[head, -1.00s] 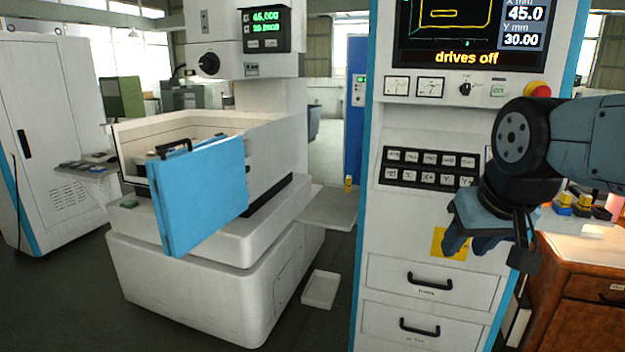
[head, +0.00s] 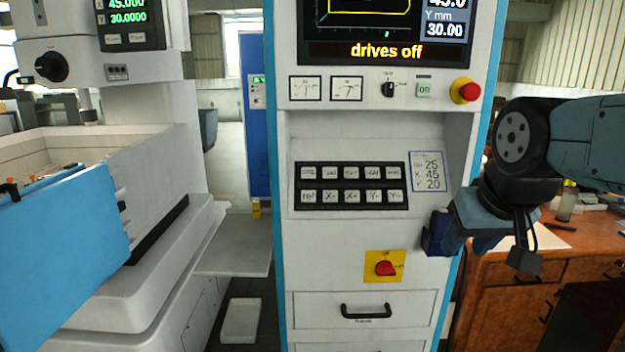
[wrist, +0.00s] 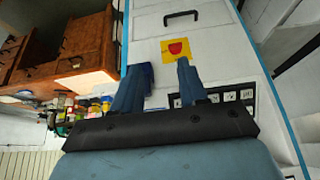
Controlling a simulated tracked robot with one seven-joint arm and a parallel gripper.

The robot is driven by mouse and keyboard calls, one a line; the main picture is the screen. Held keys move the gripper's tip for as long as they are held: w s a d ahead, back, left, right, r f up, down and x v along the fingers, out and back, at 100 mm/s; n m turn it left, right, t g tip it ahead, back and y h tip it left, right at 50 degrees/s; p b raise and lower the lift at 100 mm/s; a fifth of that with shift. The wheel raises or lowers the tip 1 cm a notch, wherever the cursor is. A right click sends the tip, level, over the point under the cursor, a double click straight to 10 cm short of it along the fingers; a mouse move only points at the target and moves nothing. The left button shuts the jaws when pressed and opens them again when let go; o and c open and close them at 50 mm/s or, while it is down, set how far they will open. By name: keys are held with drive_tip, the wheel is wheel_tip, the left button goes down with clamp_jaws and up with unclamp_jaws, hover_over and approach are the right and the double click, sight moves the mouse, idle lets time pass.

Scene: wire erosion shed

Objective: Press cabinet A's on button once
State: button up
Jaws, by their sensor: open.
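The control cabinet (head: 350,239) stands upright in the middle of the head view; no letter A shows on it. Its pale green "on" button (head: 424,90) sits on the upper panel, between a black rotary switch (head: 388,89) and a red emergency stop (head: 465,91) on yellow. The screen (head: 390,30) reads "drives off". My gripper (head: 440,236) is open, right of and below the button, in front of the cabinet's right side. In the wrist view my gripper (wrist: 155,80) has two spread fingers with nothing held between them. The on button does not show there.
A wooden desk (head: 500,268) stands right. A white machine with an open blue door (head: 70,250) stands left. Drawers (head: 365,308) are at the bottom.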

drive_tip(key=shift+w, duration=0.15)
drive_tip(key=shift+o, duration=0.9)
clamp_jaws()
idle(0.9)
